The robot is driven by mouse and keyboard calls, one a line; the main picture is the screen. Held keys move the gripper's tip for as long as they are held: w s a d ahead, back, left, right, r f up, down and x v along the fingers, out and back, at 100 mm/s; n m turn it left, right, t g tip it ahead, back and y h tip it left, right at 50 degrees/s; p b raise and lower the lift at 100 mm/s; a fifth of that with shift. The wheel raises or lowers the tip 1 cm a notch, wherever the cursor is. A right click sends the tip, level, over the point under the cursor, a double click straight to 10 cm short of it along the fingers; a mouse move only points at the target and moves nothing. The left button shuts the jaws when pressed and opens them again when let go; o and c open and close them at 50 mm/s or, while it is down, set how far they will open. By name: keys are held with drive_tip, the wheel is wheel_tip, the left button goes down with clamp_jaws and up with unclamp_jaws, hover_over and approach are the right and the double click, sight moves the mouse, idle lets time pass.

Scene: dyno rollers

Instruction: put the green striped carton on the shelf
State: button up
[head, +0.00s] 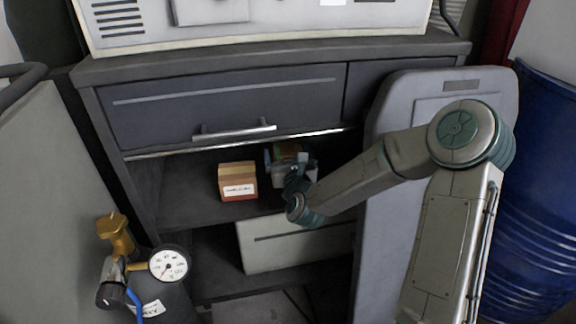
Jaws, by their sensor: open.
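A small carton with green and orange on it (284,149) shows on the open shelf (190,205) of the dark cabinet, largely hidden behind my gripper. It looks like the green striped carton, but its stripes are too small to make out. My gripper (291,165) is inside the shelf opening, right at this carton, and is open. Its fingertips are hard to see, and I cannot tell whether they touch the carton or whether it rests fully on the shelf.
A tan and red carton with a white label (238,181) stands on the shelf just left. A drawer (220,105) is above, a pale box (290,245) below. A gauge (168,265) stands front left; a grey panel (385,130) and blue barrel (540,190) are right.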

drive_tip(key=shift+w, duration=0.15)
drive_tip(key=c, duration=1.2)
drive_tip(key=shift+c, duration=0.2)
drive_tip(key=shift+r, duration=0.1)
